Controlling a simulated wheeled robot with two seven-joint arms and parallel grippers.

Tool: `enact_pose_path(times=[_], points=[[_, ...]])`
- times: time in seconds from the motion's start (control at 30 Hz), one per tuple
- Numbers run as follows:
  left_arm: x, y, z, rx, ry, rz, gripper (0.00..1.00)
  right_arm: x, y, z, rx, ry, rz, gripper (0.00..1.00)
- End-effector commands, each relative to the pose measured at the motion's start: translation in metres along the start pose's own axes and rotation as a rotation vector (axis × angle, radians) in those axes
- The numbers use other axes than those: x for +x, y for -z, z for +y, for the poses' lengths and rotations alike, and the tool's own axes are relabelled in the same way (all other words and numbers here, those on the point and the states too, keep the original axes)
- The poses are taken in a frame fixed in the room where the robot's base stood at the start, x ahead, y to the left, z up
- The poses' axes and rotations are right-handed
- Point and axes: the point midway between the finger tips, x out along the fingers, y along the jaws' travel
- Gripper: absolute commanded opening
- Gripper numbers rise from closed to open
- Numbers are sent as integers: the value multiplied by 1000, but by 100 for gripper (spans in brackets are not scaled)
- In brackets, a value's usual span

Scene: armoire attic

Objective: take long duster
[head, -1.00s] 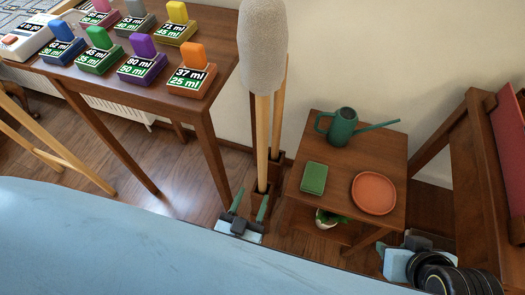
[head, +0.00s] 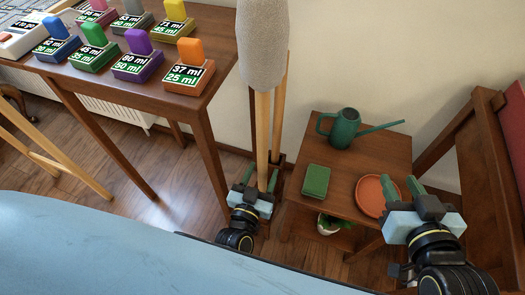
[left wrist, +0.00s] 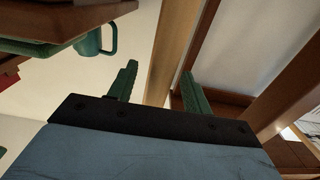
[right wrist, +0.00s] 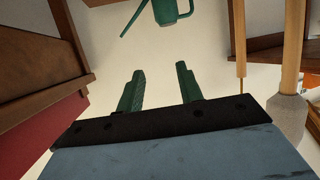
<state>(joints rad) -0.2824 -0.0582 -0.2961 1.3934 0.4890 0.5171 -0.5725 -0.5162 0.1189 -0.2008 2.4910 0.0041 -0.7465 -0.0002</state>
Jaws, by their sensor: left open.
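The long duster has a grey fluffy head (head: 263,45) and a pale wooden handle (head: 262,125), standing upright between the tall table and the small side table. Its head also shows upside down in the right wrist view (right wrist: 287,115). My left gripper (head: 260,176) is open at the lower handle. In the left wrist view a wooden pole (left wrist: 172,45) lies between the fingertips (left wrist: 158,72) or just beyond them; I cannot tell which, and no grip shows. My right gripper (head: 401,186) is open and empty beside the orange plate.
A second wooden pole (head: 279,105) stands close behind the handle. The side table (head: 345,180) holds a green watering can (head: 344,128), a green box (head: 316,181) and an orange plate (head: 370,194). The tall table (head: 217,85) with coloured blocks stands left. A pale blue surface (head: 130,245) fills the front.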

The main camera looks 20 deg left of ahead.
Motion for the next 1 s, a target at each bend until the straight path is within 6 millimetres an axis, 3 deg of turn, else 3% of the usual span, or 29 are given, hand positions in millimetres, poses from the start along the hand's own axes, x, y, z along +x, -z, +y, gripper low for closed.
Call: enact_pose_path(times=[0.3,0.7,1.0], points=[[26,-3,-1,-1,0,0,50,-1,46,-10,4,24,285,36],[32,-2,-1,-1,0,0,50,-4,58,-12,6,30,350,36],[32,-2,-1,0,0,0,12,-4,58,-11,6,29,349,36]])
